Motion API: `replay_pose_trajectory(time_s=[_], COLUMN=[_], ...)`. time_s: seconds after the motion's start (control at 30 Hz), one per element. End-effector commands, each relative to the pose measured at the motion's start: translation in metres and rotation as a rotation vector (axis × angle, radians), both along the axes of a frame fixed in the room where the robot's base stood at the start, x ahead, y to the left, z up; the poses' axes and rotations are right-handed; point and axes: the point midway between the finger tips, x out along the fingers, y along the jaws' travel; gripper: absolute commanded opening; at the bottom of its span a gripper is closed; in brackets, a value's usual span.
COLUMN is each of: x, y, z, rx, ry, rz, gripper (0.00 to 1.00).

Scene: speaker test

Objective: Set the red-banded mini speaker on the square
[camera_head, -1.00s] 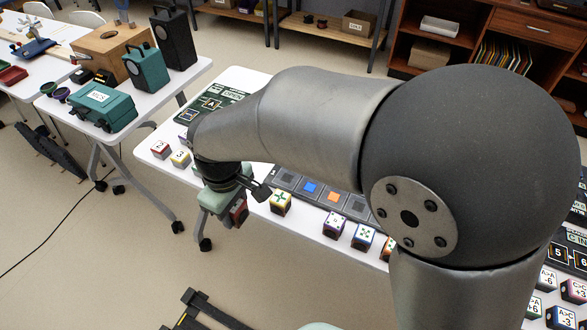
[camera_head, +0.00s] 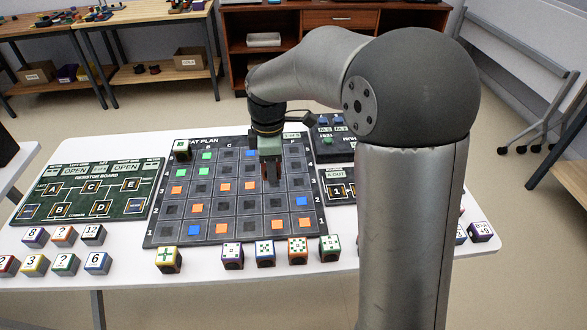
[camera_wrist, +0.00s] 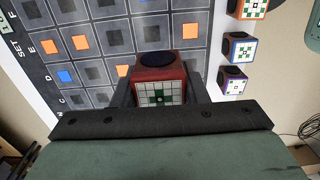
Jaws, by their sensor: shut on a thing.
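My gripper (camera_head: 270,172) is shut on the red-banded mini speaker, a small red cube. In the wrist view the speaker (camera_wrist: 160,78) sits between the two fingers, with a dark round top and a white gridded face with green marks. In the head view the gripper points down over the right back part of the dark seat plan board (camera_head: 150,238), which has a grid of grey, blue, green and orange squares. The gripper hides the squares behind it. I cannot tell whether the speaker touches the board, or which square is meant.
Other cube speakers stand along the board's front edge, including yellow (camera_head: 168,261), purple (camera_head: 232,257), blue (camera_head: 265,254), orange (camera_head: 298,251) and green (camera_head: 331,247) ones. Another cube (camera_head: 182,151) stands at the board's back left corner. A green resistor board (camera_head: 90,190) lies left.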

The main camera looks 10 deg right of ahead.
Motion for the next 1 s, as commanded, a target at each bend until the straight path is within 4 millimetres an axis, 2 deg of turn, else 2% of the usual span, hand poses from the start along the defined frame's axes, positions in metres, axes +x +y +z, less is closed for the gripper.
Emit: replay_pose_trajectory(time_s=[0.03,0.1,0.2,0.3,0.47,0.77,0.9,1.0], x=[0.005,0.008,0.01,0.012,0.031,0.104,0.126,0.137], y=[-0.024,-0.049,-0.074,-0.087,-0.092,-0.092,-0.092,-0.092], z=[-0.001,0.0,0.002,0.003,-0.006,-0.038,-0.067,-0.08], rx=[0.0,0.0,0.0,0.0,0.001,0.0,0.0,-0.001], ry=[-0.001,0.0,-0.001,-0.001,0.002,0.003,0.004,0.002], rz=[-0.011,-0.008,-0.004,-0.001,0.002,0.003,0.002,0.002], gripper=[0.15,0.15,0.15,0.15,0.15,0.15,0.15,0.15])
